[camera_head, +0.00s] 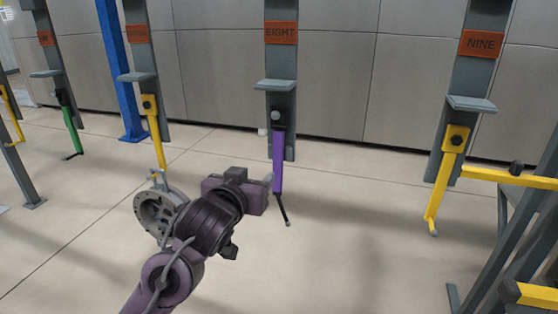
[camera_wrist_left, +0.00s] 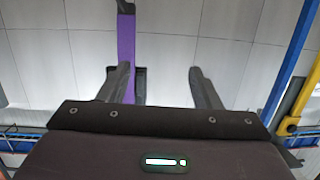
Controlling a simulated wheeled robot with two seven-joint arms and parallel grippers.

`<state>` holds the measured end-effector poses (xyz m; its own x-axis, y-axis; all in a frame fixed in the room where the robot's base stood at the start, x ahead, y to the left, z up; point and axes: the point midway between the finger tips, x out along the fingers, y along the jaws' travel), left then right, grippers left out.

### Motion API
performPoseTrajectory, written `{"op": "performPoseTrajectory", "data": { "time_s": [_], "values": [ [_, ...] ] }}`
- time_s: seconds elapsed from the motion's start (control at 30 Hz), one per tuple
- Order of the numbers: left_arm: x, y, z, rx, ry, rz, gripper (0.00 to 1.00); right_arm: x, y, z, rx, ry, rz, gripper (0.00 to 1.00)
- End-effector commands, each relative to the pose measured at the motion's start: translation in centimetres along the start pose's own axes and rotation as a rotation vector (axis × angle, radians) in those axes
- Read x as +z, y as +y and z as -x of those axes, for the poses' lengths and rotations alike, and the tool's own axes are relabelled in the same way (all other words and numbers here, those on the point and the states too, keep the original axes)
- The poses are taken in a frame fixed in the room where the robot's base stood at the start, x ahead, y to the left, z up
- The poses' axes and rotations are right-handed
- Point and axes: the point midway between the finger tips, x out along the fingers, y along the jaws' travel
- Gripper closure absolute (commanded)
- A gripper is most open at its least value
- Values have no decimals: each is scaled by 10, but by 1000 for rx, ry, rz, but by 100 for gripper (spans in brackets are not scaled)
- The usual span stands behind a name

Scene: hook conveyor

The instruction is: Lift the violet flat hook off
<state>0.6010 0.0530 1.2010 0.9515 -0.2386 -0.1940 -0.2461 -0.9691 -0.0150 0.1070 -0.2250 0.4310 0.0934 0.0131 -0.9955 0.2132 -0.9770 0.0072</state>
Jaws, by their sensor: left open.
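The violet flat hook (camera_head: 278,165) hangs upright from a peg on the grey post marked EIGHT (camera_head: 280,70). It is a long violet bar with a black top and a thin black bent foot. My left gripper (camera_head: 268,183) is beside the bar's lower half, at its left in the head view. In the left wrist view the gripper (camera_wrist_left: 162,82) is open, with an empty gap between its fingers. The violet bar (camera_wrist_left: 126,45) shows there beyond the left finger, which partly covers it. Contact cannot be told. My right gripper is not in view.
Yellow hooks hang on post NINE (camera_head: 482,45) and on the post to the left of EIGHT. A green hook (camera_head: 70,125) hangs farther left. A yellow and grey frame (camera_head: 510,180) stands at the right. The floor below the violet hook is clear.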

Motion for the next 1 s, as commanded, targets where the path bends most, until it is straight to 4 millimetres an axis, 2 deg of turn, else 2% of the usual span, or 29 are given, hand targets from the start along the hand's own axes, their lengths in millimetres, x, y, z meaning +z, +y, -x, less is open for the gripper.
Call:
{"op": "performPoseTrajectory", "data": {
  "time_s": [0.03,0.1,0.2,0.3,0.37,0.67,0.9,1.0],
  "values": [
    [-21,6,10,10,40,-5,42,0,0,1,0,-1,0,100],
    [-47,15,26,26,89,-8,42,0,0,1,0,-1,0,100],
    [-76,27,47,46,148,-12,42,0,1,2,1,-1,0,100],
    [-94,35,63,62,189,-14,42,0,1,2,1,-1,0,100],
    [-99,38,64,65,197,-14,42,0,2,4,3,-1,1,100],
    [-106,40,32,65,196,-14,42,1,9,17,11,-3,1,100],
    [-109,44,-3,64,197,-12,42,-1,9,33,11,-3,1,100],
    [-108,45,-9,65,197,-12,42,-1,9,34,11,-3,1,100]
  ]
}}
